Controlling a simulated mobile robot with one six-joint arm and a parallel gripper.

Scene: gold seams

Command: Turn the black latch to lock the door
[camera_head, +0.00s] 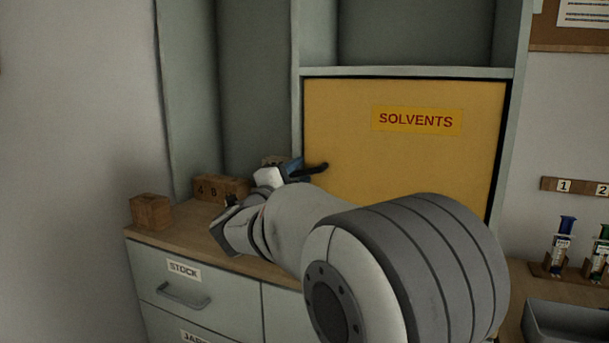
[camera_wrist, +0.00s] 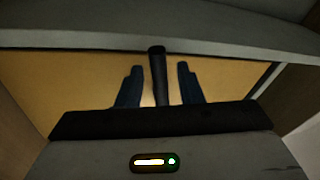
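The yellow door (camera_head: 400,155) of the solvents cabinet looks closed, flush within its frame. The black latch (camera_head: 316,169) sticks out at the door's left edge, its free end pointing right. In the wrist view the latch (camera_wrist: 157,72) runs between the two blue fingers of my gripper (camera_wrist: 159,84). The fingers stand apart, with a gap visible on each side of the latch. In the head view my gripper (camera_head: 293,169) is at the latch, and my arm hides the door's lower part.
Wooden blocks (camera_head: 221,188) stand on the counter to the left, above a drawer labelled STOCK (camera_head: 184,270). A shelf edge (camera_head: 410,72) runs above the door. Vials (camera_head: 562,245) and a grey tray (camera_head: 565,322) are at the right.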

